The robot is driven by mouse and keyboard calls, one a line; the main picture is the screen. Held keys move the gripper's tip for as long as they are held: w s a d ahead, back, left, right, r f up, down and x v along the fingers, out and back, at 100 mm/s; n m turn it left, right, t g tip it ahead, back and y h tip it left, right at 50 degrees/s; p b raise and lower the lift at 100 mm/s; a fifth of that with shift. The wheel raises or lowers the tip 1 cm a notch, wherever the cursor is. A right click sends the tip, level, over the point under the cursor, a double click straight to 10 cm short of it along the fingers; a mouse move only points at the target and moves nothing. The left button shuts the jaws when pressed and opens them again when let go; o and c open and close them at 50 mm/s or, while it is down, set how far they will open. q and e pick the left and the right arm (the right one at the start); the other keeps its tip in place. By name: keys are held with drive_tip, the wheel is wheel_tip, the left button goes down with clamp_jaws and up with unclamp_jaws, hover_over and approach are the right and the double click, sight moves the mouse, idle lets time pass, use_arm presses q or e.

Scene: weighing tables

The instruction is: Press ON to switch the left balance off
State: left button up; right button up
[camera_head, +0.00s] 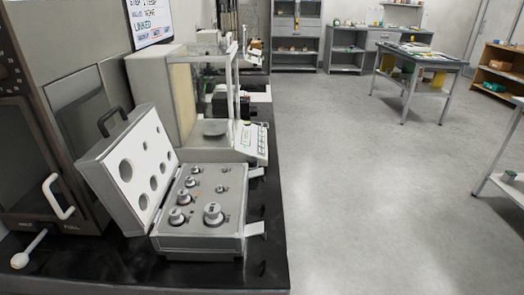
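A white analytical balance (158,92) with a glass draft shield stands on the black bench at the left. Its round pan (214,128) looks empty. Its sloping front control panel (254,141) faces right, towards the aisle. The ON key and the display are too small to read, so I cannot tell whether it is on. Another whitish instrument (208,37) stands farther back on the bench; I cannot tell whether it is a balance. Neither of my grippers is in view.
An open grey weight case (203,243) with several metal weights stands in front of the balance. A large grey cabinet with a white handle (57,197) is at the left. The grey floor (370,190) right of the black bench (272,225) is clear. Tables stand farther right.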

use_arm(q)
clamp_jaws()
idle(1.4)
